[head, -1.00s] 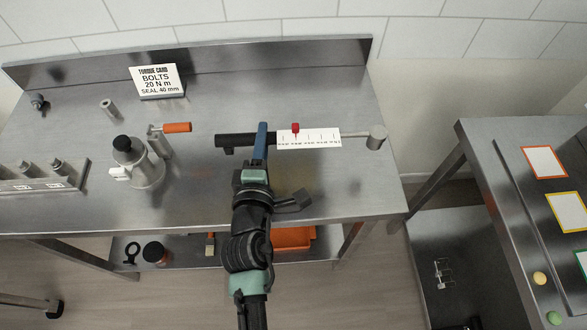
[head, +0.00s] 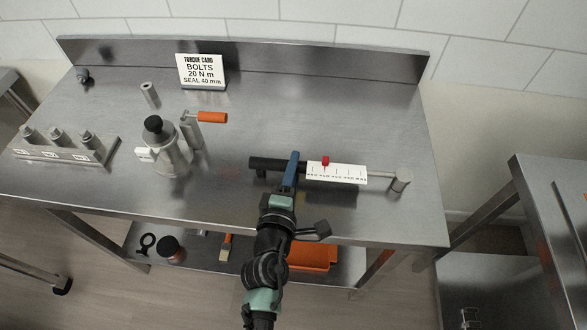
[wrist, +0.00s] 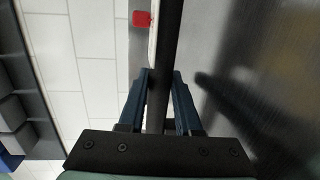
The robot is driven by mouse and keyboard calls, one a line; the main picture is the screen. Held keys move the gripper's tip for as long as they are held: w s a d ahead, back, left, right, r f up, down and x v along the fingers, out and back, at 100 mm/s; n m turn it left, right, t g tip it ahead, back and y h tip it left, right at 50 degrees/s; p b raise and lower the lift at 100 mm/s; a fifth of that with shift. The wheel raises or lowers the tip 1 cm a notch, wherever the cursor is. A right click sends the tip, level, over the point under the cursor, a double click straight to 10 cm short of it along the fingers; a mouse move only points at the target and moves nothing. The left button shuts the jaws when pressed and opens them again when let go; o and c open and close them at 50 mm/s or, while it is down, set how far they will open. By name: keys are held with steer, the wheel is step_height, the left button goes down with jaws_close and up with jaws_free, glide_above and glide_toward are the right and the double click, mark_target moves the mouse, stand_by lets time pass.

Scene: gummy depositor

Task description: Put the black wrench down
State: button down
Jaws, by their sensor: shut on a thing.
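The black wrench (head: 268,164) has a black handle at left, a white scale plate with a red slider (head: 325,163) and a round metal head (head: 400,179) at right. It lies level across my gripper (head: 292,158), over the right front of the steel bench (head: 230,205). The blue fingers are shut on the bar between handle and scale. A shadow on the steel below suggests a small gap. The wrist view shows the dark bar (wrist: 168,50) between my fingertips (wrist: 162,75), with its shadow apart at right.
A torque card (head: 201,70) stands at the back of the bench. A pot with a black knob (head: 165,150), an orange-handled tool (head: 212,117) and a socket rack (head: 65,150) are at left. Bare steel lies behind and around the wrench. Another table (head: 545,185) stands at right.

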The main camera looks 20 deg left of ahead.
steer(key=c, duration=0.9)
jaws_free()
steer(key=shift+f, duration=0.1)
steer(key=v, duration=1)
steer(key=shift+s+b, duration=0.2)
steer(key=shift+b, duration=0.2)
steer(key=shift+v, duration=0.85)
